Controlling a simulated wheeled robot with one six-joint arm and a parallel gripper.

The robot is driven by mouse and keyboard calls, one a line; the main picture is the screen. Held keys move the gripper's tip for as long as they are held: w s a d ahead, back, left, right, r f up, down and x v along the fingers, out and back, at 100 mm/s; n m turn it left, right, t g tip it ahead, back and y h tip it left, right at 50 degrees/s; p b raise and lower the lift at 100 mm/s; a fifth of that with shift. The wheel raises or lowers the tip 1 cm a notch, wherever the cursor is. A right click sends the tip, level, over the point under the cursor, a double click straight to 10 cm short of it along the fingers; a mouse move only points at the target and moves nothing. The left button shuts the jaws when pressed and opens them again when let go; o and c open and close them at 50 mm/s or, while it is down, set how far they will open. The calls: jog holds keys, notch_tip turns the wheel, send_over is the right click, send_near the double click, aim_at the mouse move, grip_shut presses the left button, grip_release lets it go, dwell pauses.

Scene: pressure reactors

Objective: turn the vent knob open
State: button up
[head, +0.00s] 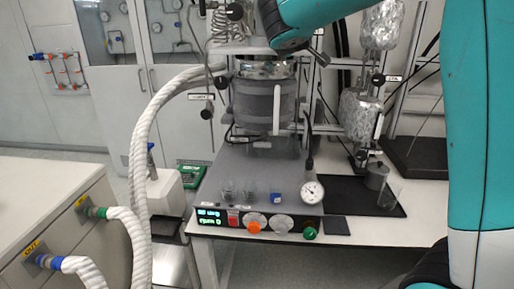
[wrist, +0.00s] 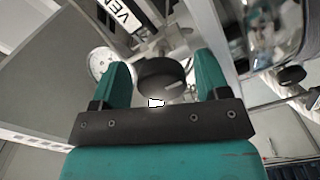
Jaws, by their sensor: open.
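The vent knob (wrist: 160,77) is a dark round knob with a pale mark on its face, in the middle of the wrist view. A white label (wrist: 122,14) with the letters "VEN" visible is above it. My gripper (wrist: 160,74) is open, with one teal finger on each side of the knob and a visible gap on both sides. I cannot tell how deep the knob sits between the fingertips. In the head view my teal arm reaches over the reactor top from the right; the fingers and the vent knob cannot be made out there.
A dial gauge (wrist: 101,62) is close behind the left finger. In the head view, the reactor vessel (head: 262,108) stands above a control box (head: 262,180) with glass vials and colored knobs.

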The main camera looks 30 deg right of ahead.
jog(key=m, duration=0.4)
jog(key=shift+a+m, duration=0.1)
jog(key=shift+m, duration=0.2)
jog(key=m, duration=0.2)
jog(key=shift+m, duration=0.3)
jog(key=m+p, duration=0.1)
jog(key=m, duration=0.2)
jog(key=shift+r+m+p, duration=0.1)
jog(key=shift+m+p, duration=0.2)
jog(key=shift+m, duration=0.1)
jog(key=m+p, duration=0.2)
jog(key=m, duration=0.1)
jog(key=shift+m, duration=0.3)
jog(key=b+v, duration=1)
jog(key=v, duration=0.7)
jog(key=s+a+f+n+g+y, duration=0.1)
jog(key=a+f+n+g+y, duration=0.2)
jog(key=f, duration=0.7)
jog(key=s+a+f+n+g+y+b, duration=0.1)
jog(key=a+f+n+y, duration=0.3)
jog(key=f, duration=0.7)
jog(key=shift+s+a+n+g+y, duration=0.3)
jog(key=shift+s+a+g+y, duration=0.2)
jog(key=shift+a+g+y, duration=0.55)
jog(key=shift+d+f, duration=0.1)
jog(key=shift+d, duration=0.05)
